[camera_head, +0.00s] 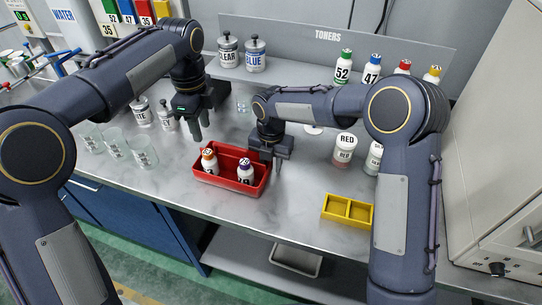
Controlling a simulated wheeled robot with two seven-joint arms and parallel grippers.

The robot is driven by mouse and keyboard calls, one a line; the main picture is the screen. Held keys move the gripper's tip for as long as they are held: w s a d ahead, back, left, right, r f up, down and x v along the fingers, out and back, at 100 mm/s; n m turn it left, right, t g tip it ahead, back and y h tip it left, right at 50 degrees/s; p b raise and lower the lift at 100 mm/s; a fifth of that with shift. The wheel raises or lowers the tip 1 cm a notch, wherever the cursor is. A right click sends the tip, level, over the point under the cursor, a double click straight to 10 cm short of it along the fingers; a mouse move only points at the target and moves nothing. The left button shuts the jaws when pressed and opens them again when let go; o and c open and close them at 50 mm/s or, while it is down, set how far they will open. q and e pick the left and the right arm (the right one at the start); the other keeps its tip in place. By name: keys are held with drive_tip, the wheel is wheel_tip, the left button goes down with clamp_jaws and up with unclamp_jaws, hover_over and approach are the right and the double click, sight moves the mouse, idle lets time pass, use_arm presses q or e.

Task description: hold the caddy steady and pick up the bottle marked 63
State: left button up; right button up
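The red caddy (222,185) stands on the grey bench and holds two white bottles. My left gripper (202,127) hangs above and behind the caddy's left end, fingers down, apart and empty. My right gripper (271,163) is low at the caddy's right end, by the rim. Whether its fingers close on the rim is hidden.
A back shelf carries bottles marked 52 (343,68) and 47 (372,70), plus red- and yellow-capped ones. A yellow two-part tray (348,211) lies at the front right. Glass beakers (142,151) stand left. A RED jar (344,150) stands right of my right gripper.

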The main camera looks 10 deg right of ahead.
sight(210, 165)
clamp_jaws()
use_arm(q)
drive_tip(key=shift+o, duration=0.4)
drive_tip(key=shift+o, duration=0.9)
drive_tip(key=n, duration=0.3)
drive_tip(key=f+n, duration=0.1)
drive_tip(key=n, duration=0.2)
drive_tip(key=shift+f+n, duration=0.15)
drive_tip(key=shift+n, duration=0.15)
drive_tip(key=n, duration=0.3)
drive_tip(key=shift+f+n, duration=0.35)
drive_tip(key=shift+n, duration=0.05)
drive_tip(key=n, duration=0.3)
drive_tip(key=shift+f, duration=0.4)
drive_tip(key=shift+n, duration=0.3)
wheel_tip(210, 165, down, 12)
drive_tip(key=shift+r, duration=0.1)
